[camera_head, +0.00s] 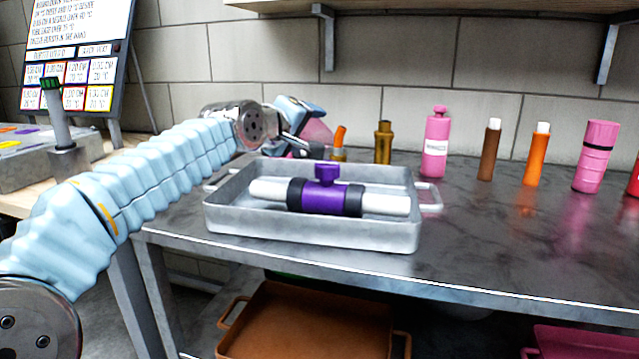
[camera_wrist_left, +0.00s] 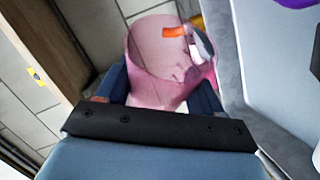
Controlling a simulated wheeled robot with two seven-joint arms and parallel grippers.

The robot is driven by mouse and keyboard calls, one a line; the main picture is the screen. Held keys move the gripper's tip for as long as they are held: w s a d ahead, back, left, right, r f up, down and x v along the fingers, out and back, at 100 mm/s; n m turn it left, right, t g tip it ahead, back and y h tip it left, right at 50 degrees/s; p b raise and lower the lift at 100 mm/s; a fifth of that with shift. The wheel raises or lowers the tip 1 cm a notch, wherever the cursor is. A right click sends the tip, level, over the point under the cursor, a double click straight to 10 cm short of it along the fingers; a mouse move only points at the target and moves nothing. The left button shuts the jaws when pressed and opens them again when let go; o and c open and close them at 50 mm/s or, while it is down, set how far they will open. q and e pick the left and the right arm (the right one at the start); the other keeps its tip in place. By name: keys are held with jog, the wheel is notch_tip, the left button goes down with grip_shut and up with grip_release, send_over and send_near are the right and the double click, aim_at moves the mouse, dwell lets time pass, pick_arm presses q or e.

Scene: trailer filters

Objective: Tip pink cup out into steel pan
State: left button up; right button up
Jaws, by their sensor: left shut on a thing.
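The pink cup (camera_head: 319,133) is held behind the steel pan's back left in the head view, partly hidden by my left gripper (camera_head: 302,118). In the left wrist view the pink cup (camera_wrist_left: 150,62) sits between the fingers of my left gripper (camera_wrist_left: 160,92), which is shut on it. An orange piece and a grey-white piece show at the cup; I cannot tell whether they are inside. The steel pan (camera_head: 310,236) stands on the dark table and holds a purple-and-white pipe fitting (camera_head: 330,198). The pan (camera_wrist_left: 236,62) is at the right in the wrist view. My right gripper is out of view.
Behind the pan stand a brass fitting (camera_head: 384,143) and a pink bottle (camera_head: 436,146). To the right are a brown tube (camera_head: 489,150), an orange tube (camera_head: 536,153) and a pink canister (camera_head: 596,157). An orange tray (camera_head: 310,320) lies below the table.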

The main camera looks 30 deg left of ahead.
pick_arm(q)
jog(key=shift+s+d+r+m+t+y, duration=0.15)
jog(key=shift+r+m+t, duration=0.1)
jog(key=shift+r, duration=0.2)
jog(key=shift+d+r+m+t+y, duration=0.1)
jog(key=shift+d+r+m+t, duration=0.05)
jog(key=shift+r+m, duration=0.2)
jog(key=shift+s+d+r+m+t+y, duration=0.1)
jog(key=shift+d+r+m+t, duration=0.1)
jog(key=shift+r, duration=0.3)
dwell(0.4)
jog(key=shift+s+d+r+m+t+b, duration=0.1)
jog(key=shift+d+r+m+t+b, duration=0.1)
jog(key=shift+r+m+b, duration=0.25)
jog(key=shift+s+d+r+m+t+b, duration=0.1)
jog(key=shift+d+r+m+t+b, duration=0.15)
jog(key=shift+r, duration=0.25)
dwell(0.6)
jog(key=shift+a, duration=0.1)
dwell(0.6)
